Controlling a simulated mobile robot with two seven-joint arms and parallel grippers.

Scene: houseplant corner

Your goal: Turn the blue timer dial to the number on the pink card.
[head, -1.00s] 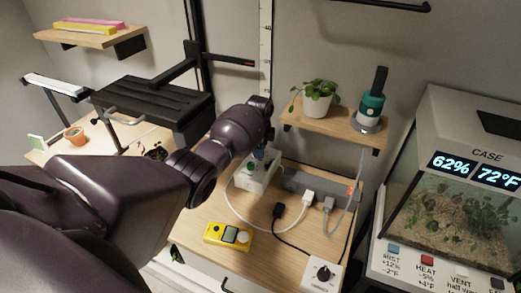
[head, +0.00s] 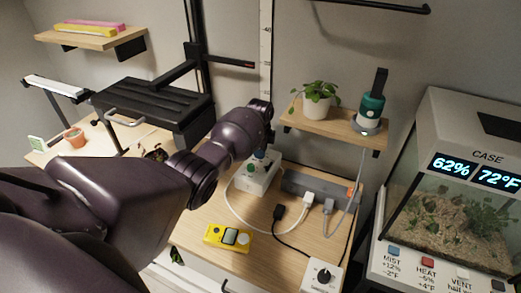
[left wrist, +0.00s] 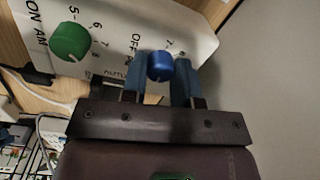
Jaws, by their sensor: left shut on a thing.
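The white timer box (head: 262,183) stands on the wooden bench. In the left wrist view its face (left wrist: 195,38) carries a green dial (left wrist: 70,42) and the blue timer dial (left wrist: 160,66). The blue dial sits between the blue fingertips of my left gripper (left wrist: 159,82), which is shut on it. The printed numbers around the blue dial are mostly hidden by the dial and fingers; OFF shows to its left. In the head view the forearm partly covers the gripper. I cannot make out a pink card. My right gripper is not in view.
A grey power strip (head: 307,190) with plugs and cables lies right of the timer. A yellow meter (head: 228,237) and a white box with a black knob (head: 322,276) are nearer. A shelf (head: 335,131) with a potted plant (head: 319,97) and the terrarium (head: 455,205) flank the bench.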

